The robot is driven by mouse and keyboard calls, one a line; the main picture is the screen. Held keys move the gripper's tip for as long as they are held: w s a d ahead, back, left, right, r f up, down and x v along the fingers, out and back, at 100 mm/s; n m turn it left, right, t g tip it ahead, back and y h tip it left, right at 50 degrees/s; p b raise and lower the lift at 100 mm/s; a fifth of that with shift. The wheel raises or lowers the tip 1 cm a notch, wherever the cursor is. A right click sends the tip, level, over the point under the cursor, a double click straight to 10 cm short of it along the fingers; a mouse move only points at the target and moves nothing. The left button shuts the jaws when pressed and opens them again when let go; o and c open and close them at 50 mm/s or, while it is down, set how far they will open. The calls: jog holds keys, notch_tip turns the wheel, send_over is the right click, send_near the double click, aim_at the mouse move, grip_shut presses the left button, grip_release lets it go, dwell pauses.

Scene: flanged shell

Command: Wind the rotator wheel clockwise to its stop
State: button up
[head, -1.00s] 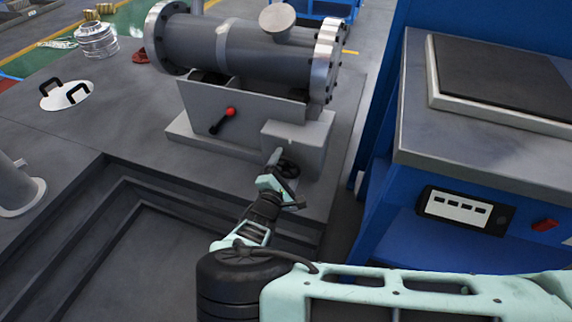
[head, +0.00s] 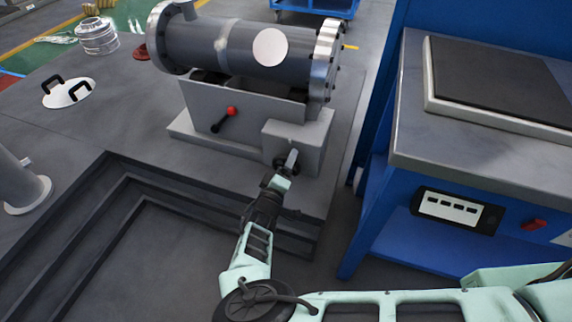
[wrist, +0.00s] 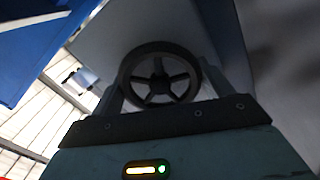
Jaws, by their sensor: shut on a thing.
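The dark spoked rotator wheel (head: 279,164) is on the front of the grey box at the right end of the shell's stand. In the wrist view the wheel (wrist: 160,78) sits between my two fingers, one on each side of its rim. My gripper (head: 288,162) is shut on the wheel; it also shows in the wrist view (wrist: 161,84). The grey flanged shell (head: 205,42) lies on its stand above. Its round pale nozzle face (head: 270,47) is turned towards the head camera. The far side of the wheel is hidden.
A lever with a red knob (head: 231,111) is on the stand, left of the wheel. A blue bench (head: 372,225) stands close on the right. A stepped recess (head: 160,240) lies in front. A white lid with black handles (head: 69,93) is at the left.

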jog(key=m, duration=0.4)
jog(key=shift+s+f+m, duration=0.1)
jog(key=shift+m, duration=0.3)
dwell(0.4)
jog(key=o, duration=0.9)
jog(key=shift+o, duration=0.2)
